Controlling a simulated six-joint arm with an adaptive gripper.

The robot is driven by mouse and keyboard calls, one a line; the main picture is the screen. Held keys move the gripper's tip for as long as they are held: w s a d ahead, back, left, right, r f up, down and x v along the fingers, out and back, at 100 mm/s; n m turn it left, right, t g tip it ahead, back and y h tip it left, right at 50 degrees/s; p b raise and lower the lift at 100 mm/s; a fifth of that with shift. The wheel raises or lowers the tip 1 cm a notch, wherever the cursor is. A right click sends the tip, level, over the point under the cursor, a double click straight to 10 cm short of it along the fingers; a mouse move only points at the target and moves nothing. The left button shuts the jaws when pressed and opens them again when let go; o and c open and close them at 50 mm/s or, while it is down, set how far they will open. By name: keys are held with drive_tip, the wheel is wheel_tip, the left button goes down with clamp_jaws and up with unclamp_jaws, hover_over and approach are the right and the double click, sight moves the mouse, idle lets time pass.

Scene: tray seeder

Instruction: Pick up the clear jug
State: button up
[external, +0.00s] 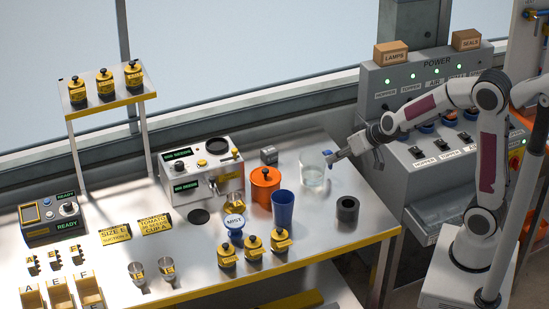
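The clear jug (312,176) stands upright near the back right of the metal table, with what looks like some clear liquid low inside. My gripper (333,157) reaches in from the right, with its fingertips at the jug's upper right side. A small blue patch shows at the tips. I cannot tell whether the fingers touch the jug or how far apart they are. Any handle on that side is hidden or too small to make out.
An orange lidded pot (265,188) and a blue cup (282,210) stand left and in front of the jug. A dark ring-shaped part (347,211) is at front right. A small grey block (269,156) lies behind left. The grey power cabinet (425,90) stands to the right.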

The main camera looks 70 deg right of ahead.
drive_tip(key=w+d+f+m+h, duration=0.2)
drive_tip(key=w+d+f, duration=0.1)
drive_tip(key=d+f, duration=0.3)
drive_tip(key=m+g+h, duration=0.1)
drive_tip(key=m+h, duration=0.1)
approach(330, 167)
drive_tip(key=w+d, duration=0.1)
drive_tip(key=w, duration=0.1)
drive_tip(key=shift+d+f+n+g+h, duration=0.3)
drive_tip(key=shift+f, duration=0.15)
drive_tip(key=shift+x, duration=1.3)
drive_tip(key=shift+x, duration=2.55)
drive_tip(key=shift+a+f, duration=0.1)
drive_tip(key=shift+f, duration=0.05)
drive_tip(key=shift+s, duration=0.1)
